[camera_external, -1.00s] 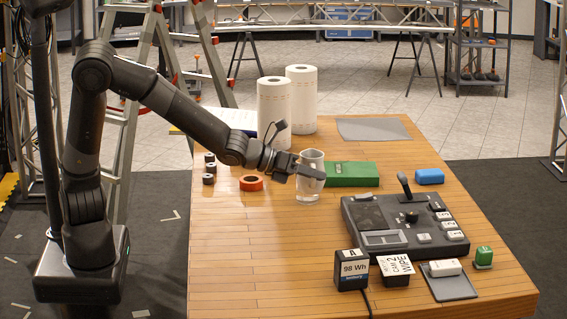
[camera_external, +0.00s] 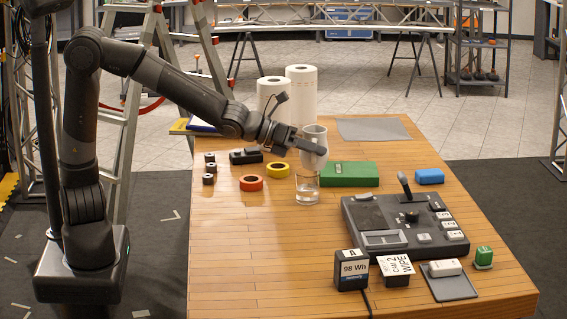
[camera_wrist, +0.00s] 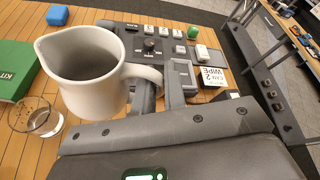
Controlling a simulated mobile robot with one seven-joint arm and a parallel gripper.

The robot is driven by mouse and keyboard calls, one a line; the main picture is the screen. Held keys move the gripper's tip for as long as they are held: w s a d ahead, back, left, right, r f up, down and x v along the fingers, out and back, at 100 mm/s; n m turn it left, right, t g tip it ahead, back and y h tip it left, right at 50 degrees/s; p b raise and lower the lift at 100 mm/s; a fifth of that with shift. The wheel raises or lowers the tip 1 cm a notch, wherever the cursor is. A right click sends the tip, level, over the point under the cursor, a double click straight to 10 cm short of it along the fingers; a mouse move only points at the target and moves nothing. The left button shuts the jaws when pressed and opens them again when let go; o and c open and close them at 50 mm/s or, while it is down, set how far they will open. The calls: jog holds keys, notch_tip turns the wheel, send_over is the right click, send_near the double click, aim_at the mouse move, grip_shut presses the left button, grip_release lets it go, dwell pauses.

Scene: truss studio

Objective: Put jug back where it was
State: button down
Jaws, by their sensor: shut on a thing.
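The white jug (camera_external: 314,142) is in the air above the table, roughly upright, above and slightly behind the glass. My gripper (camera_external: 300,140) is shut on its handle, on the jug's left and near side in the external view. In the wrist view the jug (camera_wrist: 85,68) shows its open mouth, with the spout toward the upper left and the handle (camera_wrist: 148,76) at the fingers. The clear glass (camera_external: 307,188) stands on the wooden table (camera_external: 260,240) with a little clear liquid low in it; it also shows in the wrist view (camera_wrist: 35,118).
A green kit box (camera_external: 350,174) lies right of the glass, and a dark control console (camera_external: 405,225) is nearer. Paper rolls (camera_external: 301,95) stand behind. The table's front left is clear.

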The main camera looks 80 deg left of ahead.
jog(key=s+d+r+m+g+h, duration=0.3)
jog(key=s+d+m+h, duration=0.2)
jog(key=s+d, duration=0.15)
jog(key=s+d+r+m+g+h, duration=0.25)
jog(key=s+d+m+h, duration=0.25)
jog(key=s, duration=0.3)
jog(key=s+d+f+m+g+h, duration=0.1)
jog(key=s+d+f+m+g, duration=0.15)
jog(key=s, duration=0.25)
jog(key=s+d+f+m+g, duration=0.1)
jog(key=s+m+g, duration=0.15)
jog(key=s, duration=0.35)
jog(key=s+d+f+m+g+h, duration=0.1)
jog(key=s+g, duration=0.2)
jog(key=s, duration=0.2)
jog(key=shift+w+a+f, duration=1.15)
jog(key=shift+w+f, duration=0.35)
jog(key=shift+f, duration=1.25)
jog(key=shift+w+a+f, duration=1.15)
jog(key=shift+w+f, duration=0.4)
jog(key=shift+f, duration=1.15)
jog(key=shift+w+a+f, duration=1.15)
jog(key=shift+w+f, duration=0.35)
jog(key=shift+f, duration=1.25)
